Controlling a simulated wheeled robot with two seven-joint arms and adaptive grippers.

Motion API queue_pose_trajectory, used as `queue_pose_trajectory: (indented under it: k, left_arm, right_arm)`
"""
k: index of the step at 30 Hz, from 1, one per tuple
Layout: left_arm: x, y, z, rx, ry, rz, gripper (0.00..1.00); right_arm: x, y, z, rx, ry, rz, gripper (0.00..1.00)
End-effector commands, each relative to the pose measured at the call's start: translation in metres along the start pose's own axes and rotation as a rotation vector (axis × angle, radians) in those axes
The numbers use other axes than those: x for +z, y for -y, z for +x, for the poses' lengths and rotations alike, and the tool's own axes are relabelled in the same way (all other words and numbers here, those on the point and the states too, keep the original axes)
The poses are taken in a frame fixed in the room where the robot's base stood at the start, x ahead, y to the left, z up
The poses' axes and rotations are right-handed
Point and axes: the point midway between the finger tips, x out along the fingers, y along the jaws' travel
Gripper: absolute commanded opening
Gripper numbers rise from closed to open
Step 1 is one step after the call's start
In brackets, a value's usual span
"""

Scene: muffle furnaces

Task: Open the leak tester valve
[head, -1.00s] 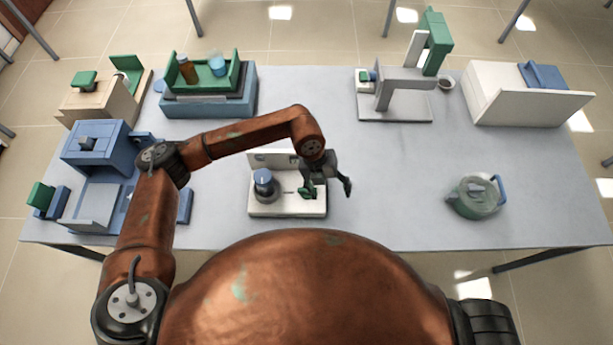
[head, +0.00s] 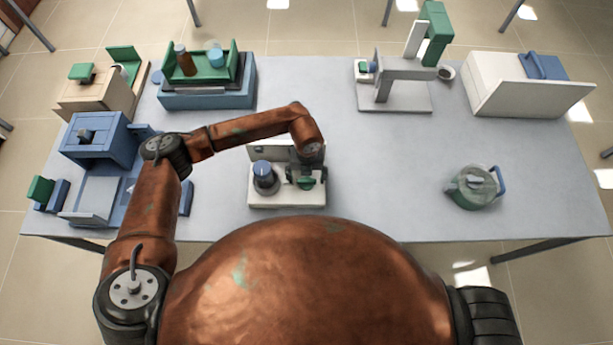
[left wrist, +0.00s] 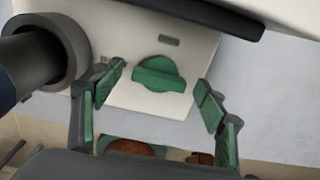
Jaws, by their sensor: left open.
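The leak tester (head: 287,200) is a white unit near the table's front middle, with a grey cylinder (head: 265,182) topped in blue on its left. Its valve is a green knob (left wrist: 160,74) with a raised grip bar, on the white top face. In the head view the valve (head: 306,183) is partly covered by my left gripper (head: 306,176). In the left wrist view my left gripper (left wrist: 161,82) is open, its green-padded fingers on either side of the knob with gaps to both. The bar lies roughly along the line between the fingers. My right gripper is not in view.
The grey cylinder (left wrist: 42,55) stands close beside the left finger. A blue furnace-like unit (head: 95,140) is at the left, a green tray (head: 205,75) behind it, and a green kettle (head: 474,188) at the right.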

Motion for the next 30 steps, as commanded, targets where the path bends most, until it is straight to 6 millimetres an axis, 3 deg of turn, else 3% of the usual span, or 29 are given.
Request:
queue_pose_trajectory:
  k: [4,22,30]
  left_arm:
    - [0.0,0.0003,-0.0001,0.0,0.0,0.001,0.67]
    - [0.0001,0.0006,-0.0004,-0.001,0.0,0.001,0.25]
    - [0.0005,0.0007,0.0001,-0.001,0.001,0.028,0.25]
  right_arm:
    - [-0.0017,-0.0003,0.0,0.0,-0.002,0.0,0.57]
    - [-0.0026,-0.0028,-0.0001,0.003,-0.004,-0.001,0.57]
    - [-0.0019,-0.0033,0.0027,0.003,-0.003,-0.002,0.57]
